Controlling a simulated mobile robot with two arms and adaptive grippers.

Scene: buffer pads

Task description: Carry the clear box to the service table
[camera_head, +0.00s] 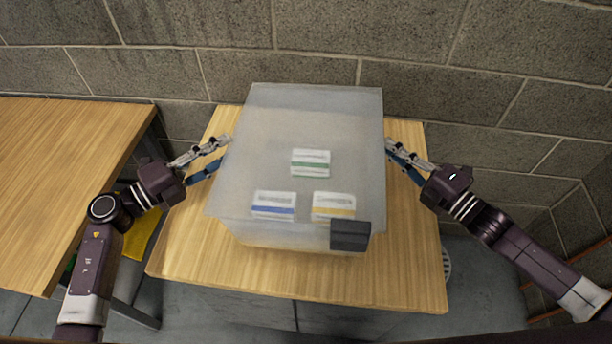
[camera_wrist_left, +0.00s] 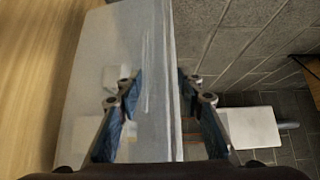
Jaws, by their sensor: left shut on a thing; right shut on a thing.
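The clear box (camera_head: 270,115), a large see-through container with a dark grey block at its front right, is over a small wooden table (camera_head: 190,270) in the head view. Whether it touches the tabletop is unclear. Inside are three white packs, with a green (camera_head: 311,162), a blue (camera_head: 274,205) and a yellow (camera_head: 333,206) stripe. My left gripper (camera_head: 218,154) is shut on the box's left wall, which runs between its fingers in the left wrist view (camera_wrist_left: 160,90). My right gripper (camera_head: 394,152) is shut on the right wall; its fingertips are partly hidden.
Another wooden table (camera_head: 60,170) stands at the left, with a gap between the tables. A yellow object (camera_head: 138,238) shows low in that gap. A grey block wall (camera_head: 300,35) stands close behind. Some tabletop is bare in front of the box.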

